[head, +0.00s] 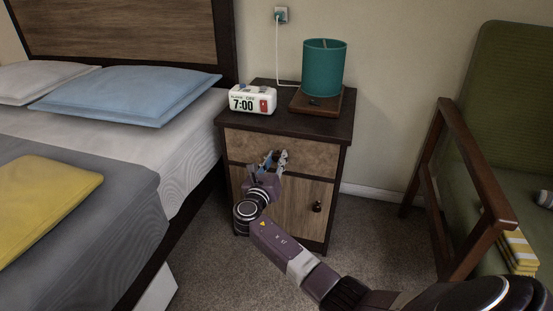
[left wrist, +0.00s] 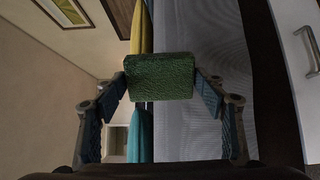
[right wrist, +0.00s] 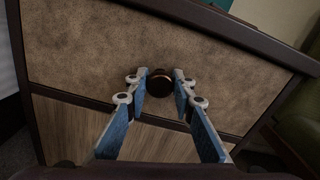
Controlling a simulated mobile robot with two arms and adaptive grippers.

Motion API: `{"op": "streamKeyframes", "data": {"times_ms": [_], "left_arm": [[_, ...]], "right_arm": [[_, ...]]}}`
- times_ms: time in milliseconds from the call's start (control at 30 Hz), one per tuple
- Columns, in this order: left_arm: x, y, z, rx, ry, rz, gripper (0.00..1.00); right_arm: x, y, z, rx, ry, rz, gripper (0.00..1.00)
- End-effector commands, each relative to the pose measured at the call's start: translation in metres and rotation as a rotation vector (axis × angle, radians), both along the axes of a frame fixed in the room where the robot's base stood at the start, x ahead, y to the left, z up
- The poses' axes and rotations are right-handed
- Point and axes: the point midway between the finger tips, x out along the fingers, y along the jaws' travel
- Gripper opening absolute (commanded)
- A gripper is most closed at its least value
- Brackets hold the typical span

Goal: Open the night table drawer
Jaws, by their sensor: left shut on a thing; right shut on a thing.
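The night table (head: 340,155) stands between the bed and the armchair. Its drawer front (head: 237,141) is light brown, sits under the dark top and looks flush with the frame. My right gripper (head: 272,160) reaches up to the drawer front from below. In the right wrist view its fingertips are shut around the dark round drawer knob (right wrist: 160,88). The gripper hides this knob in the head view. My left gripper (left wrist: 160,82) is outside the head view; in the left wrist view it is shut on a green textured block (left wrist: 160,78).
A clock (head: 252,99) reading 7:00 and a teal lamp (head: 324,68) stand on the night table. Below the drawer is a door with a dark knob (head: 317,207). The bed (head: 150,180) is close on the left, the green armchair (head: 470,150) on the right. Carpet lies in front.

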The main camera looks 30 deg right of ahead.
Motion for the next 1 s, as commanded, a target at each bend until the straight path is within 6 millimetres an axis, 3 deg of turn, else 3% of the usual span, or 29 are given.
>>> {"op": "streamKeyframes", "data": {"times_ms": [367, 567, 767, 1000], "left_arm": [[0.000, 0.000, 0.002, 0.000, 0.000, 0.000, 0.48], [0.000, 0.000, 0.018, 0.000, 0.000, 0.000, 0.48], [0.000, 0.000, 0.052, 0.000, -0.001, 0.000, 0.48], [0.000, 0.000, 0.094, 0.000, 0.000, 0.000, 0.48]], "right_arm": [[-0.001, 0.001, 0.000, 0.000, 0.000, 0.001, 0.00], [-0.012, 0.014, 0.003, 0.001, 0.003, 0.002, 0.00], [-0.038, 0.045, 0.007, 0.001, 0.005, 0.004, 0.00], [-0.081, 0.095, 0.007, 0.002, 0.005, 0.003, 0.00]]}}
